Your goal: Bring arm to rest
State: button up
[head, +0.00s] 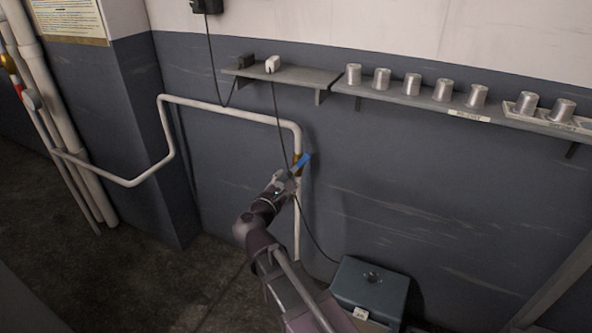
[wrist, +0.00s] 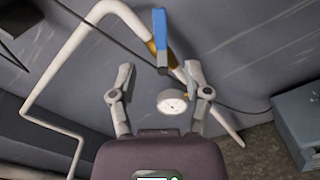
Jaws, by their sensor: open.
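My arm reaches up from the bottom of the head view, and my gripper (head: 290,176) is in front of the grey wall by the vertical pipe. In the wrist view my gripper (wrist: 159,76) has its two fingers spread wide, with nothing held between them. A blue valve handle (wrist: 160,36) on the pipe shows just beyond and above the fingertips. It also shows beside the gripper in the head view (head: 305,162). A round gauge (wrist: 172,102) shows between the fingers. I cannot tell whether the gripper touches any of these.
A white pipe (head: 230,108) runs along the wall. A shelf (head: 405,99) holds several metal cylinders; some stand on a pale tray (head: 546,121) at its right end. A smaller shelf (head: 298,77) is left of it. A blue-grey box (head: 370,290) stands below. Cables hang near the pipe.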

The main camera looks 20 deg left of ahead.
jog(key=shift+d, duration=0.1)
jog(key=w+d+f+m+g+h, duration=0.1)
jog(key=d+f+m+g, duration=0.25)
jog(key=d, duration=0.45)
jog(key=w+d+f+m+g+h, duration=0.1)
jog(key=d+f+m+g+h, duration=0.15)
jog(key=d+m, duration=0.35)
jog(key=w+d+f+m+g+h, duration=0.1)
jog(key=d+f+m+g, duration=0.25)
jog(key=d, duration=0.55)
jog(key=s+d+f+m+g+y, duration=0.4)
jog(key=s+d+m, duration=0.2)
jog(key=d+m, duration=0.15)
jog(key=s+d+f+m+g+y, duration=0.3)
jog(key=s+d+f+m+g, duration=0.15)
jog(key=d+m, duration=0.35)
notch_tip(320, 180, up, 26)
jog(key=d+n+p, duration=0.1)
jog(key=p, duration=2.5)
jog(key=shift+s+p, duration=0.25)
jog(key=shift+p, duration=0.15)
